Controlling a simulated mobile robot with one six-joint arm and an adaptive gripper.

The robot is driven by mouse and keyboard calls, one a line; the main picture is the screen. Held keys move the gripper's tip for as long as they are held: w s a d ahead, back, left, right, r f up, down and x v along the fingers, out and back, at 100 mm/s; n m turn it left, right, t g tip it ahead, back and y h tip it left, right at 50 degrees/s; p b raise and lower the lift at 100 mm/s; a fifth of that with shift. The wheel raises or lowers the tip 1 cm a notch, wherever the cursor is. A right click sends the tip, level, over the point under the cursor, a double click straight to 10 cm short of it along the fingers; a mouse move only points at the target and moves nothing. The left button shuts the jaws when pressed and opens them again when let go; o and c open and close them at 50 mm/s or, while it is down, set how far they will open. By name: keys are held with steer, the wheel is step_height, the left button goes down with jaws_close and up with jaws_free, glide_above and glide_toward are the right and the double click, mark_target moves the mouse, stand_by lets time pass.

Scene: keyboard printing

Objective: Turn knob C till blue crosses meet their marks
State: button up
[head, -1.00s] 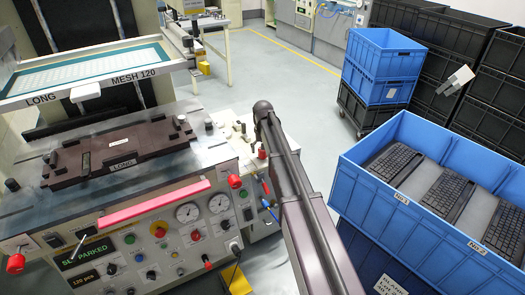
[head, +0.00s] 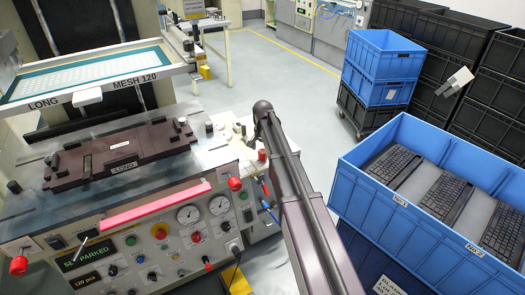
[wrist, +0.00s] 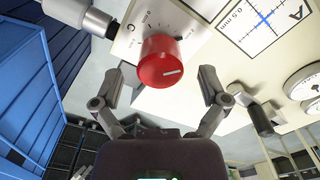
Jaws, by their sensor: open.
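Red knob C (wrist: 160,62) with a white pointer line fills the middle of the wrist view, on a pale panel with a C and a mm scale beside it. My gripper (wrist: 162,82) is open. Its two fingers stand apart on either side of the knob's lower part in the picture; I cannot tell whether they touch it. A blue cross on a gridded card (wrist: 264,17) marked A and 0.5 mm shows at the upper right of the wrist view. Another red knob-like handle (head: 235,184) is on the machine front in the head view. My gripper is hidden there.
Pressure gauges (head: 188,214) and several buttons sit on the machine's front panel. The brown LONG fixture (head: 120,152) lies on the bed below the MESH 120 screen frame (head: 105,85). A blue crate (head: 375,200) with keyboards stands right of my arm.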

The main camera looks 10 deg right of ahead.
mark_target(263, 151)
steer(key=shift+r+p, duration=6.1)
steer(key=shift+r, duration=0.35)
steer(key=s+f+n+b, duration=0.2)
steer(key=s+n, duration=0.5)
steer(key=s, duration=2.1)
steer(key=shift+s, duration=0.55)
steer(key=shift+f, duration=0.1)
